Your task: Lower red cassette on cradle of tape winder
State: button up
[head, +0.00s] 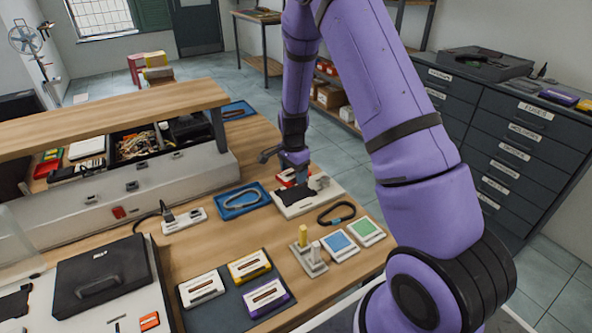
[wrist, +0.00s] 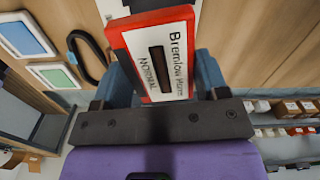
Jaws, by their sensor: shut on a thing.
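The red cassette (wrist: 178,22) has a white label reading "Bremlow Home NORMAL" and a dark window. It fills the upper middle of the wrist view, between the blue fingers of my gripper (wrist: 162,75), which is shut on it. In the head view my gripper (head: 296,172) is over the back of the tape winder, and a bit of the red cassette (head: 284,181) shows beside it. The tape winder (head: 296,207) is a pale flat unit with a dark top area. Its cradle is mostly hidden, and I cannot tell whether the cassette touches it.
A blue tray (head: 225,211) with a looped cord lies left of the winder. A black loop (head: 337,221) lies in front. Blue (head: 340,245) and green (head: 366,231) squares and a pegged stand (head: 311,262) are nearer. A dark tray (head: 236,309) holds cassettes. A raised shelf (head: 110,118) stands left.

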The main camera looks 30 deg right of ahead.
jog(key=shift+d+r+m, duration=0.1)
jog(key=shift+d+m, duration=0.3)
jog(key=shift+m, duration=0.5)
send_over(296, 194)
jog(key=shift+w+f, duration=0.1)
jog(key=shift+f, duration=2.4)
jog(key=shift+f, duration=1.1)
dwell(0.7)
jog(key=o, duration=1)
notch_tip(296, 194, up, 17)
dwell(1.0)
